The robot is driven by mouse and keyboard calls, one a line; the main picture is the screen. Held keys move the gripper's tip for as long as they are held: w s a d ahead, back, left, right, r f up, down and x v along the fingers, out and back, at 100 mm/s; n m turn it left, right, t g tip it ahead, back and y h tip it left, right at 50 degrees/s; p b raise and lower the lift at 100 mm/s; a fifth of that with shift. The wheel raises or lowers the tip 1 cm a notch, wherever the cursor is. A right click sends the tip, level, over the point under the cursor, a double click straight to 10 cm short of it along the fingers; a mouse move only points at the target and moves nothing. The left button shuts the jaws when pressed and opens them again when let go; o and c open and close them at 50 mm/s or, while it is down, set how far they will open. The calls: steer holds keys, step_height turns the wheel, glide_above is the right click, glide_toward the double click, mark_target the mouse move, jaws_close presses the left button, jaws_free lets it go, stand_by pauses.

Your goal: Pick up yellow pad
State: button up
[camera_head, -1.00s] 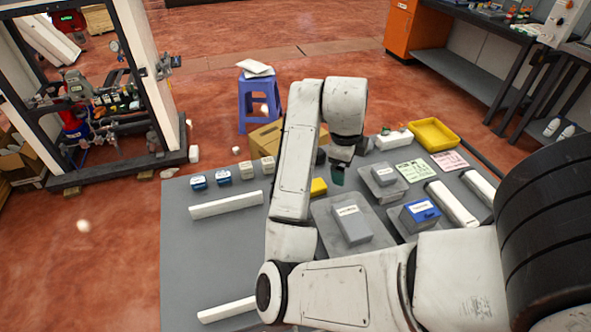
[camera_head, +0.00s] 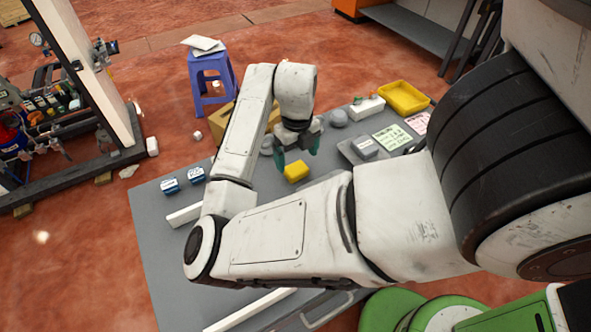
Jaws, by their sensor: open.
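The yellow pad (camera_head: 296,171) is a small yellow block lying on the grey table, near its far side. My gripper (camera_head: 297,158) hangs from the arm just above and behind the pad in the picture, with its green-tipped fingers spread apart. The fingers are open and nothing shows between them. Whether a fingertip touches the pad cannot be told from this view. My arm hides much of the table in front of the pad.
A yellow tray (camera_head: 403,98) is at the far right, beside green and pink cards. A blue stool (camera_head: 212,82) stands behind.

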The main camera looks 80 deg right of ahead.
mark_target(297, 168)
steer(key=shift+w+f+p, duration=0.1)
steer(key=shift+f+p, duration=0.55)
steer(key=shift+f, duration=2)
steer(key=c, duration=1.1)
steer(key=shift+r, duration=0.5)
step_height(297, 168, up, 2)
steer(key=shift+d, duration=0.1)
steer(key=shift+s+d+r+b, duration=0.2)
steer(key=shift+s+d+r, duration=0.45)
steer(key=shift+s+r, duration=1.35)
steer(key=shift+s+d+r+b, duration=0.2)
steer(key=shift+s+d+r, duration=0.45)
steer(key=shift+s+r, duration=1.3)
steer(key=shift+s+d+r+b, duration=0.2)
steer(key=shift+s+d+r, duration=0.7)
steer(key=shift+s, duration=1.9)
steer(key=shift+a+r, duration=0.2)
steer(key=shift+a, duration=0.05)
